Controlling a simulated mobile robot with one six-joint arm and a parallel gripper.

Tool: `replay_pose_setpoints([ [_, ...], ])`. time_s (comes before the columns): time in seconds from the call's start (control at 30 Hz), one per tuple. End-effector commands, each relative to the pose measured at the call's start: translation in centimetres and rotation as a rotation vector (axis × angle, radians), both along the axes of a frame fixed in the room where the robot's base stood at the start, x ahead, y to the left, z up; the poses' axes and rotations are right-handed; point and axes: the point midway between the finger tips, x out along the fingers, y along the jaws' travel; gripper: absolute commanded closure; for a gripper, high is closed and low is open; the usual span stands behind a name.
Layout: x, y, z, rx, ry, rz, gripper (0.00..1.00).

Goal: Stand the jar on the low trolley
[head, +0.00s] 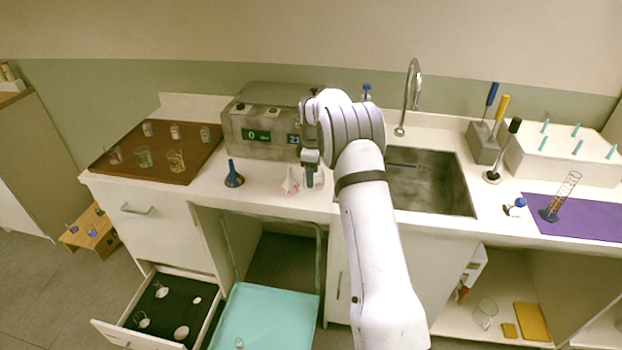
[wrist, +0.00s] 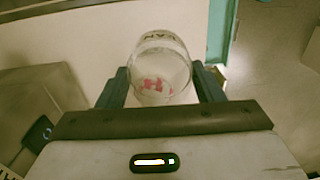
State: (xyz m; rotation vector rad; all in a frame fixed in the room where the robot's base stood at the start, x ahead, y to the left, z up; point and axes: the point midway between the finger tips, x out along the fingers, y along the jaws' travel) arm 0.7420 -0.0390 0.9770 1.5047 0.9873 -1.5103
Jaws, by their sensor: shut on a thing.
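In the wrist view my gripper (wrist: 160,80) is shut on a clear glass jar (wrist: 161,50), one finger on each side. The jar has dark lettering near its far end and a red patch shows on or through it. In the head view the jar (head: 319,181) is mostly hidden by the fingers. The low trolley (head: 265,318) has a turquoise top and stands on the floor in front of the counter, below and left of my gripper.
A small glass item (head: 239,342) is on the trolley's near part; the rest of its visible top is clear. An open drawer (head: 160,312) is left of it. The sink (head: 430,182) is right.

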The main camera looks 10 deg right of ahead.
Motion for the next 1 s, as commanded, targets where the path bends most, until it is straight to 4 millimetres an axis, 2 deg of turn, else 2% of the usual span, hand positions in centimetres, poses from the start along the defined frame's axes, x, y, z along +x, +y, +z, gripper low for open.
replay_pose_setpoints([
  [0.17, 0.0, 0.8, -1.2, 0.000, 0.000, 0.011, 0.63],
  [0.37, 0.0, 1.1, -3.9, 0.000, 0.000, 0.017, 0.63],
  [0.7, 0.1, 1.3, -4.5, 0.000, -0.002, 0.019, 0.63],
  [0.73, 0.1, 1.3, -4.4, 0.000, -0.002, 0.019, 0.38],
  [1.0, 0.1, 1.3, -4.3, 0.000, -0.002, 0.019, 0.18],
])
